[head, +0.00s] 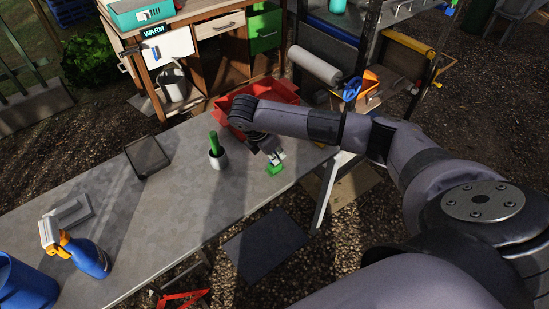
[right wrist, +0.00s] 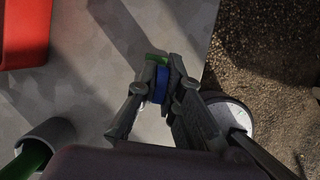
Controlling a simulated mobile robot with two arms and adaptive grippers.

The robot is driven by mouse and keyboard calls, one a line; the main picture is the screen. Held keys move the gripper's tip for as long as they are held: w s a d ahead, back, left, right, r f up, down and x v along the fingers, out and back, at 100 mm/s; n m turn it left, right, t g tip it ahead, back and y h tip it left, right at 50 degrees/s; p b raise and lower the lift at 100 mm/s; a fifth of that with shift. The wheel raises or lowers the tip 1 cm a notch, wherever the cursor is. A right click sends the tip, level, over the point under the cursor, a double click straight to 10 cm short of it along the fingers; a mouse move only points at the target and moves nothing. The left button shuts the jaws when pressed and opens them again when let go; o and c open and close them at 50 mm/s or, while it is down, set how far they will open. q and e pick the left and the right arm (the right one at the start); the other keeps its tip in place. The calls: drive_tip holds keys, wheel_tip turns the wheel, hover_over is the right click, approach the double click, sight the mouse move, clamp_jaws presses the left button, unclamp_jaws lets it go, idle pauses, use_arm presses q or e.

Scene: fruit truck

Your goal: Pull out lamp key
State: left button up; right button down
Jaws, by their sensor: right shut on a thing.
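My right gripper (head: 275,158) is low over the grey table (head: 190,188), near its right edge. In the right wrist view my right gripper (right wrist: 161,78) is shut on a small blue piece (right wrist: 160,86). A bit of green shows at its fingertips. In the head view a small green thing (head: 274,168) shows just below the fingers. I cannot tell which of these is the lamp key, and no lamp is clearly recognisable. My left gripper is not in view.
A grey cup with a green stick (head: 214,143) stands left of the gripper. A red crate (head: 284,90) lies behind it. A dark tablet-like slab (head: 148,157), a blue spray bottle (head: 90,259) and a blue bin (head: 25,283) are farther left. The middle of the table is clear.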

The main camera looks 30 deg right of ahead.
drive_tip(key=shift+r+p, duration=0.4)
drive_tip(key=shift+r, duration=0.35)
idle(0.7)
drive_tip(key=shift+r+p, duration=2.4)
drive_tip(key=shift+r, duration=1.4)
